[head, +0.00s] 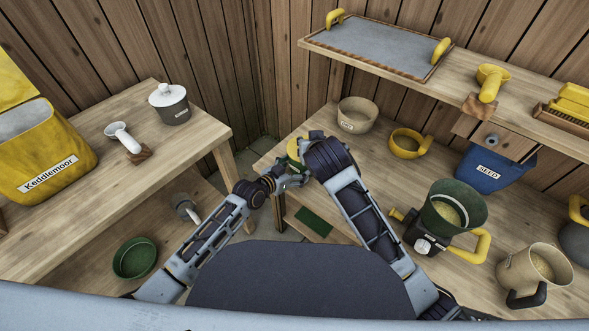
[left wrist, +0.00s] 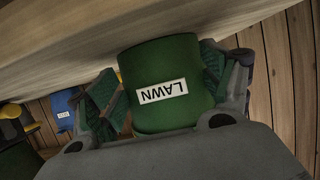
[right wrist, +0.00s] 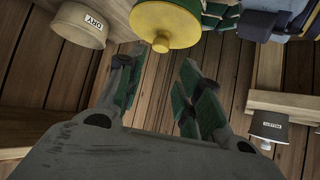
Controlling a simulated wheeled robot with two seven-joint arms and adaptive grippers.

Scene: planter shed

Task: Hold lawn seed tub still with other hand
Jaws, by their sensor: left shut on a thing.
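The lawn seed tub (left wrist: 170,62) is a green tub with a white LAWN label in the left wrist view. My left gripper (left wrist: 160,88) is shut on its sides, with a finger on either side of the label. In the right wrist view, a yellow lid (right wrist: 165,27) with a round knob shows at the top. In the head view, yellow of the lid (head: 295,149) shows between my two wrists, which hide most of the tub. My right gripper (right wrist: 160,82) is open and empty, its fingers apart, close to the lid and not around it.
A blue SEED bin (head: 490,170), a green pot (head: 452,208) and a beige jug (head: 535,272) are further right. The left bench (head: 85,200) holds a yellow Keddlemoor bag (head: 42,150).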

